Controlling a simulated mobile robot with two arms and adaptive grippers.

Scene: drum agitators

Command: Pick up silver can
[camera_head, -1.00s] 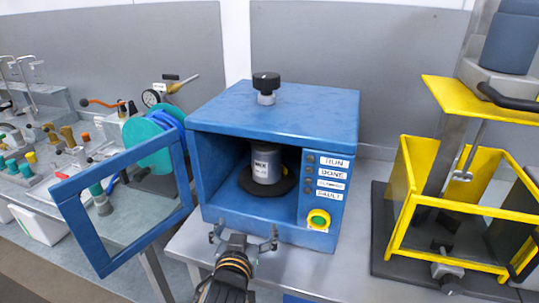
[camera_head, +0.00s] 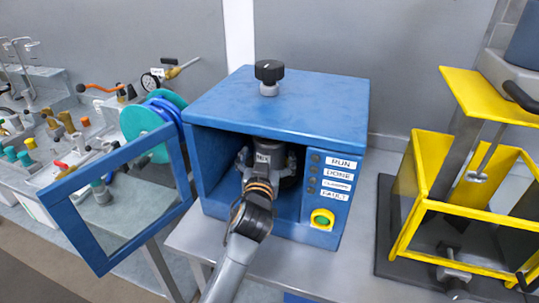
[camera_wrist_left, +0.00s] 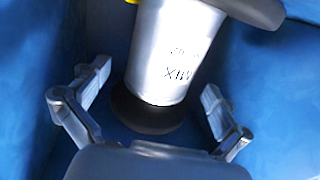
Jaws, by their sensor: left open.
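The silver can (camera_wrist_left: 170,55), with "MIX" lettering, stands on a dark round base (camera_wrist_left: 147,112) inside the blue machine (camera_head: 275,105). In the head view the can (camera_head: 263,158) is mostly hidden by my left gripper (camera_head: 264,160), which is inside the machine's opening. In the left wrist view the gripper (camera_wrist_left: 155,92) is open, with one finger on each side of the can's lower part and gaps showing on both sides. A dark disc covers the can's top end. My right gripper is not in view.
The machine's blue framed door (camera_head: 125,200) stands open on the left. Labels and a yellow-green button (camera_head: 321,219) are on its right front. A yellow frame press (camera_head: 400,240) stands at the right. Valves and a teal reel (camera_head: 150,125) fill the left bench.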

